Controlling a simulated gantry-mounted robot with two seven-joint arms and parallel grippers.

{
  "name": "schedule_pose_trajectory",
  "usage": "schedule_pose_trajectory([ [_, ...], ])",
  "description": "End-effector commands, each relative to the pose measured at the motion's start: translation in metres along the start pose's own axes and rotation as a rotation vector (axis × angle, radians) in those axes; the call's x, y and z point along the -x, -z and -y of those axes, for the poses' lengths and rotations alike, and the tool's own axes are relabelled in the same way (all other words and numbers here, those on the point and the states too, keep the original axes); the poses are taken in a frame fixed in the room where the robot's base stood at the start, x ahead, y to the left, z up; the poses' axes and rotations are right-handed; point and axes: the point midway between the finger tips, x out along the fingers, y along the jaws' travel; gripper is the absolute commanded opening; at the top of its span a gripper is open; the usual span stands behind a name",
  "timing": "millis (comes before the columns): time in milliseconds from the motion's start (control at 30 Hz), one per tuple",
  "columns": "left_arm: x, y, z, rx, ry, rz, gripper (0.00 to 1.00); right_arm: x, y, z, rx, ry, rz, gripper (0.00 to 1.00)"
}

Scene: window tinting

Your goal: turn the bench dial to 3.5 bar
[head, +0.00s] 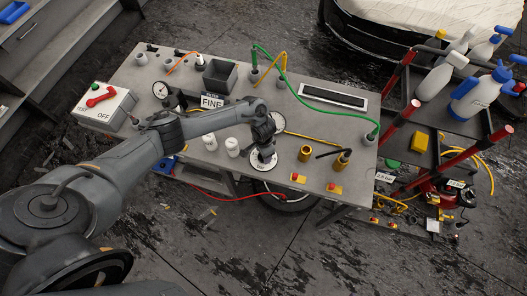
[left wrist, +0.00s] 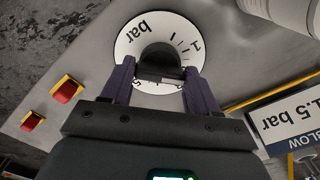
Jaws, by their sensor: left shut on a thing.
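The bench dial is a white disc (head: 257,166) with a dark knob, near the front middle of the grey bench. In the left wrist view the white disc (left wrist: 130,42) carries the word "bar", a 1 and tick marks, upside down. Its dark knob (left wrist: 159,54) sits between my left gripper's fingers (left wrist: 156,72), which are shut on it from both sides. In the head view my left gripper (head: 262,146) reaches down over the dial. The fingers and palm hide part of the scale, so I cannot tell the setting. My right gripper is not in view.
A round gauge (head: 278,122) stands just behind the dial, its reading too small. Two white jars (head: 221,144) stand to the left and brass fittings (head: 305,154) to the right. A red-handled switch box (head: 103,108) is at the bench's left end. A "1.5 bar" sign (left wrist: 287,122) shows beside my wrist.

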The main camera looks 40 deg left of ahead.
Motion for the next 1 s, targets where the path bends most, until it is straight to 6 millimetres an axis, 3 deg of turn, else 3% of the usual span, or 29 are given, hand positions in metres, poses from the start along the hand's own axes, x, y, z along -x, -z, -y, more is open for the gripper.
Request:
schedule_pose_trajectory([
  [1000, -0.0004, 0.0008, 0.0013, -0.929, 0.0, 0.0, 0.29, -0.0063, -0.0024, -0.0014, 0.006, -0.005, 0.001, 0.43],
])
